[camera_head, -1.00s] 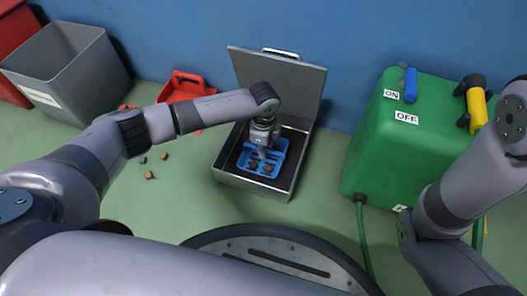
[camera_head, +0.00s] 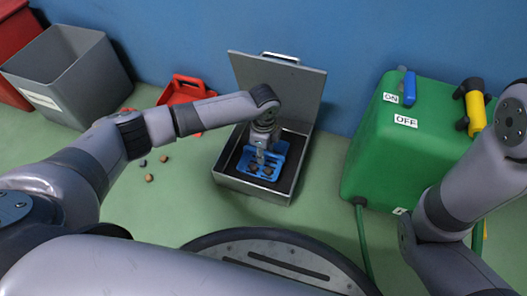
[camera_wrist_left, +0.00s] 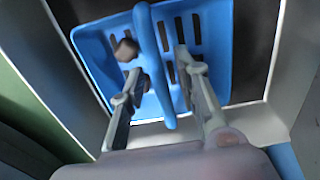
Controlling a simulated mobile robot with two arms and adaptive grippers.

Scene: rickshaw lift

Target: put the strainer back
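The blue strainer (camera_head: 283,148) lies in the open grey metal box (camera_head: 252,187), with a few brown lumps on it. My left gripper (camera_head: 260,158) reaches down into the box from above. In the left wrist view its fingers (camera_wrist_left: 159,63) are apart, one on each side of the handle. A gap shows between the handle and the right-hand finger; the left-hand finger looks close to the handle. My right gripper is outside the views.
The box's raised lid (camera_head: 290,85) stands against the blue wall. A green tank (camera_head: 375,150) with blue and yellow handles stands to the right. A red dustpan (camera_head: 180,92) and a grey bin (camera_head: 75,70) are left. Several small lumps (camera_head: 149,178) lie on the green floor.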

